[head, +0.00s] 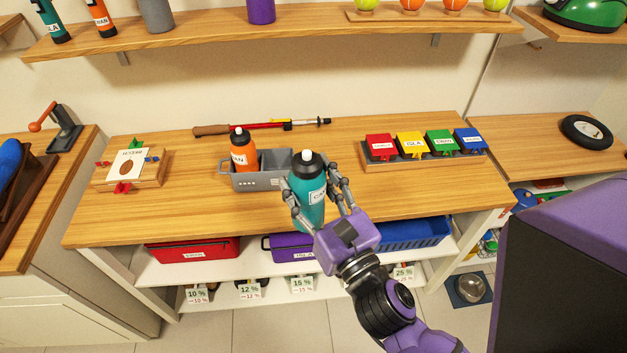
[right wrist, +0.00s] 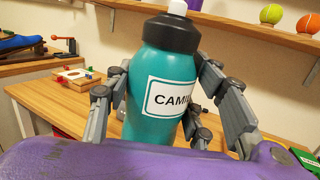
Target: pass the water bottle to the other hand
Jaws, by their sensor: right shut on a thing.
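A teal water bottle (head: 304,196) with a black cap and white spout is upright in front of the grey caddy, over the front part of the wooden bench. My right gripper (head: 318,190) is shut on it, with fingers on both sides of its body. In the right wrist view the teal bottle (right wrist: 160,85) fills the middle, its white label reading "CAMI" before the edge cuts it, between the fingers of my right gripper (right wrist: 165,100). Whether its base touches the bench is hidden by my gripper. My left gripper is not in view.
A grey caddy (head: 240,182) holding an orange bottle (head: 243,150) stands behind the teal bottle. A rack with coloured name boxes (head: 411,145) is at right, a wooden tray (head: 128,165) at left. A red rod with a handle (head: 270,126) lies at the back. The bench's left front is clear.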

